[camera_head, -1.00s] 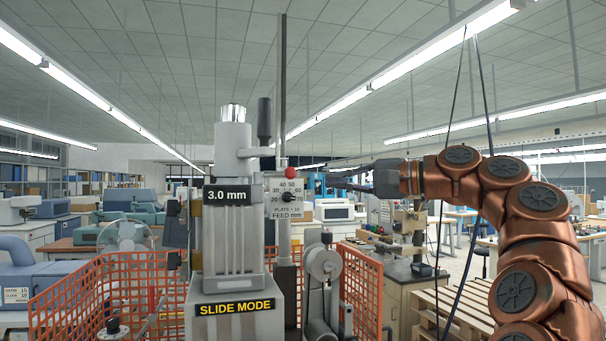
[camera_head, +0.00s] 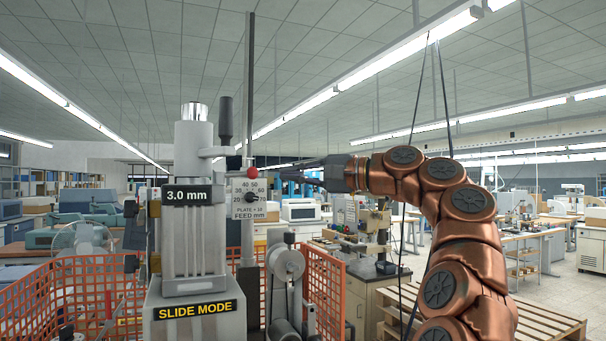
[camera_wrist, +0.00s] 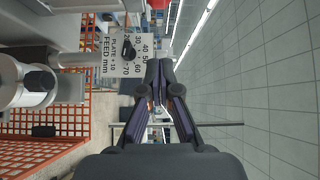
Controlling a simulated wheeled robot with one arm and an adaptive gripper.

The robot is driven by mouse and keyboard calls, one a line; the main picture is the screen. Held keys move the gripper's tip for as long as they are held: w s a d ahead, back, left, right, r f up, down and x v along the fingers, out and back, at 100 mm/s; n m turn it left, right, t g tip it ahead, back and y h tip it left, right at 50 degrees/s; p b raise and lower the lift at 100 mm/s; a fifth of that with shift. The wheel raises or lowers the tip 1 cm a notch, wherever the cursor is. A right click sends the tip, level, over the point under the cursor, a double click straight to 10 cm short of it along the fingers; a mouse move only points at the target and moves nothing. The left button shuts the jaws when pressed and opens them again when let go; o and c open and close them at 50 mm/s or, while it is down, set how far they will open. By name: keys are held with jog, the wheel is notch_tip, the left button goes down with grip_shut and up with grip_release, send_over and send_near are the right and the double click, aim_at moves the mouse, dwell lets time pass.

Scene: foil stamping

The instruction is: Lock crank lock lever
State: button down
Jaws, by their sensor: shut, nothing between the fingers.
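The machine (camera_head: 195,245) stands left of centre in the head view, with a crank that has a black upright handle (camera_head: 225,120) at its top. A small lever with a red ball knob (camera_head: 238,173) sits just above the feed dial plate (camera_head: 248,200); I take it to be the lock lever. In the wrist view a red part (camera_wrist: 157,4), likely that knob, is cut by the top edge beside the dial plate (camera_wrist: 118,48). My gripper (camera_head: 292,171) is right of the knob, apart from it and pointing left. Its dark fingers (camera_wrist: 160,70) are shut and empty.
Orange mesh fencing (camera_head: 325,290) surrounds the machine's lower part. A grey pulley (camera_head: 287,262) stands below the dial. A bench (camera_head: 372,300) and a wooden pallet (camera_head: 530,325) are to the right. The air between my gripper and the dial looks clear.

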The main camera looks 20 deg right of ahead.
aim_at(237, 175)
jog(key=a+b, duration=0.1)
jog(key=a, duration=0.4)
jog(key=shift+w+a+f+b, duration=0.1)
jog(key=shift+w+a+b, duration=0.1)
jog(key=shift+a+b, duration=0.2)
dwell(0.4)
